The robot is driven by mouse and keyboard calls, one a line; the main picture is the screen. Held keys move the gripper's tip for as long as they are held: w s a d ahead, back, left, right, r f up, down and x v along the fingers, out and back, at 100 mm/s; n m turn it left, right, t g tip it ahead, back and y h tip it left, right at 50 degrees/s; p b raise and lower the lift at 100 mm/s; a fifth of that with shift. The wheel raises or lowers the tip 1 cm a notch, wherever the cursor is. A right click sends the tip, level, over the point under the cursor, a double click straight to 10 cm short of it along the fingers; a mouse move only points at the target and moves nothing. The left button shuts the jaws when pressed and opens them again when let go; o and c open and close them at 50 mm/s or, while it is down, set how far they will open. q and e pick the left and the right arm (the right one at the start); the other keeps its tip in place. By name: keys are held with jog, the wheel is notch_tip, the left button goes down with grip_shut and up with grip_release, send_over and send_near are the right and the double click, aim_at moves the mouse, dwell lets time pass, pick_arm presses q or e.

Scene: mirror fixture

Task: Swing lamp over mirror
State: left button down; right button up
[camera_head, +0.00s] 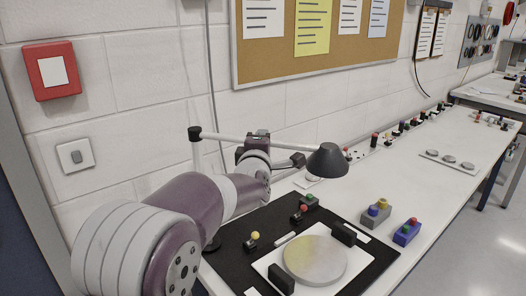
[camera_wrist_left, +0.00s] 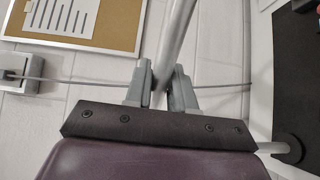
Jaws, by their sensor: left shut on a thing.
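The lamp has a black cone shade (camera_head: 328,161), a pale rod arm (camera_head: 228,138) and a dark joint at the top of its post (camera_head: 194,134). The shade hangs behind the mirror in the head view, not above its middle. The mirror is a round grey disc (camera_head: 315,260) lying on a white plate between two black blocks. My left gripper (camera_head: 262,136) is shut on the lamp's rod. The left wrist view shows the rod (camera_wrist_left: 178,35) passing between the grey fingers (camera_wrist_left: 160,86). My arm hides part of the post. My right gripper is out of view.
A black mat (camera_head: 232,262) carries the mirror plate and small knobbed controls. Several small coloured items line the wall. The white bench (camera_head: 400,170) is mostly clear further back.

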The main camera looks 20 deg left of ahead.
pick_arm(q)
jog(key=shift+f, duration=0.2)
jog(key=c, duration=1.1)
grip_release()
jog(key=shift+s+r, duration=0.15)
jog(key=b+v, duration=0.1)
jog(key=v, duration=1.1)
jog(key=shift+s, duration=0.35)
